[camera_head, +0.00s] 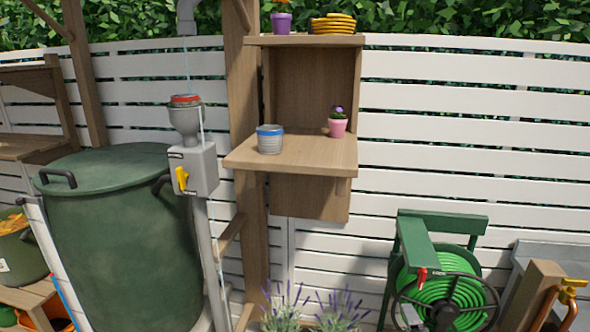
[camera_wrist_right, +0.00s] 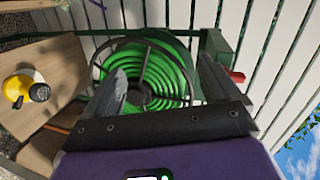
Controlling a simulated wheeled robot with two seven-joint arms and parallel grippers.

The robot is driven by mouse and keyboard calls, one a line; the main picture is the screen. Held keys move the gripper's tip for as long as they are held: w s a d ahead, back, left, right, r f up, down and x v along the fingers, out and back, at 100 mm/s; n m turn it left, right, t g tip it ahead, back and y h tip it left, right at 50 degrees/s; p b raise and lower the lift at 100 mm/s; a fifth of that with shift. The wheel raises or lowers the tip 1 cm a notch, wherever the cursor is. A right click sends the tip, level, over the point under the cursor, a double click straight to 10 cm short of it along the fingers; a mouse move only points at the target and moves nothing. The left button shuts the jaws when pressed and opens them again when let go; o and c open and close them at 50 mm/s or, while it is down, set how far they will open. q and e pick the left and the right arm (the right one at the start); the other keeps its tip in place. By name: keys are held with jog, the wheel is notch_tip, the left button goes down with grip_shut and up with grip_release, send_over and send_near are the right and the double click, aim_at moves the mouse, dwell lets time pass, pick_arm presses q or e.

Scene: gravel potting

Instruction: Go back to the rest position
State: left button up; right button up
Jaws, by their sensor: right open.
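My right gripper (camera_wrist_right: 164,90) shows in the right wrist view, open, with nothing between its two dark fingers. Behind the fingers is a green hose reel (camera_wrist_right: 160,70), apart from them as far as I can tell. The head view shows neither gripper; the same hose reel (camera_head: 440,285) stands there at the lower right. A grey pot with a blue band (camera_head: 270,140) stands on the wooden shelf (camera_head: 310,152), and a small pink pot with a purple flower (camera_head: 338,125) stands behind it to the right.
A large green barrel (camera_head: 120,240) stands at the left beside a grey downpipe box with a yellow lever (camera_head: 192,170). Lavender (camera_head: 310,312) grows at the bottom centre. A white slatted fence (camera_head: 450,120) closes the back. A yellow and black object (camera_wrist_right: 24,88) sits on a wooden surface.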

jog(key=s+a+f+n+g+y+p, duration=0.1)
jog(key=a+f+n+g+y, duration=0.15)
jog(key=f, duration=0.35)
jog(key=s+a+f+n+g+y+p, duration=0.1)
jog(key=a+f+n+g, duration=0.1)
jog(key=a+f, duration=0.25)
jog(key=s+a+f+n+g+y+p, duration=0.1)
jog(key=s+a+f+n+g+p, duration=0.1)
jog(key=s+a+f+n+g, duration=0.3)
jog(key=s+a+f+n+g+y+p, duration=0.1)
jog(key=s+a+f+n+g+y, duration=0.1)
jog(key=s+a+f+n+g, duration=0.3)
jog(key=s+a+f+n, duration=0.1)
jog(key=s+a+f, duration=0.2)
jog(key=s+f, duration=0.4)
jog(key=shift+s+f+p, duration=0.2)
jog(key=shift+s+p, duration=0.2)
jog(key=shift+s, duration=1.55)
